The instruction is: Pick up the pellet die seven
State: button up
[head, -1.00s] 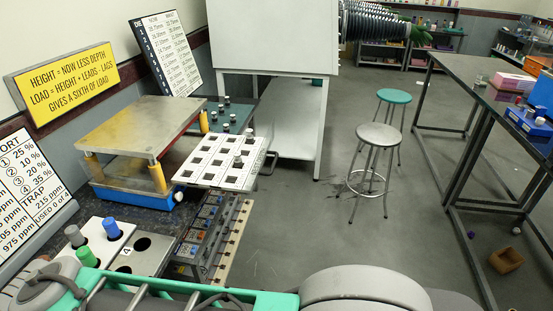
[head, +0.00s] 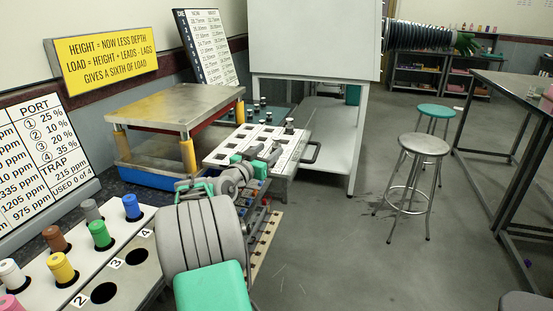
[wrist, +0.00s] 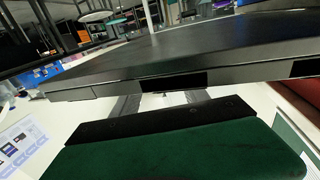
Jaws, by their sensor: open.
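Several small dark dies with pale tops stand on a dark green board (head: 262,108) behind the white tray; I cannot read any numbers, so I cannot tell which is die seven. One larger grey-topped die (head: 289,124) stands on the far right part of the white tray (head: 216,158), which has rows of square holes. My gripper (head: 274,154) is over the tray's near right edge, small and partly hidden by my arm. In the wrist view my gripper (wrist: 160,101) shows two grey fingers set apart, with no die seen between them.
A press with a steel top plate (head: 178,98) and yellow posts stands left of the tray. Colored cylinders fill a white rack (head: 77,283) at lower left. A white cabinet (head: 314,40) stands behind. Two stools (head: 425,144) and open floor lie to the right.

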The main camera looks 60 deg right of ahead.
aim_at(275, 142)
jog(key=d, duration=0.4)
jog(key=d+r, duration=0.1)
jog(key=d, duration=0.1)
jog(key=shift+s+d, duration=0.1)
jog(key=shift+s, duration=0.05)
jog(key=shift+c, duration=0.4)
grip_shut()
